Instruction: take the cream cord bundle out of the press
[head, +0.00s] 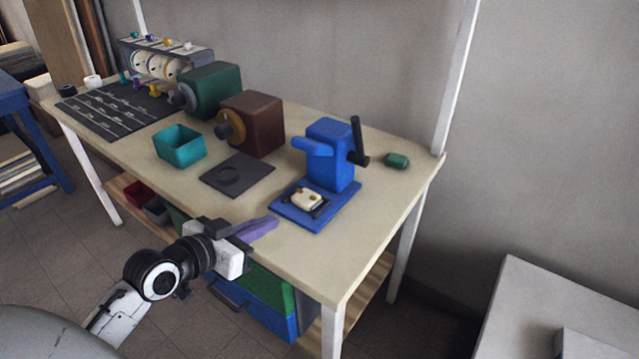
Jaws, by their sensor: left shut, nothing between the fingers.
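The blue press (328,150) stands near the right end of the table, with a flat blue base, a blue arm at its upper left and a black lever on its right. The cream cord bundle (307,199) lies on the press base, in a dark shallow seat in front of the press body, with small brownish spots on it. My left gripper (264,227) is at the table's front edge, left of and nearer than the press base, apart from the bundle. Its purple fingers look closed together and empty, pointing right. My right gripper is out of view.
A dark plate (237,175) with a round mark and a teal bin (180,147) are left of the press. Brown (258,122) and green (217,90) machines stand behind. A small green roll (396,160) lies right of the press. The table's front right corner is clear.

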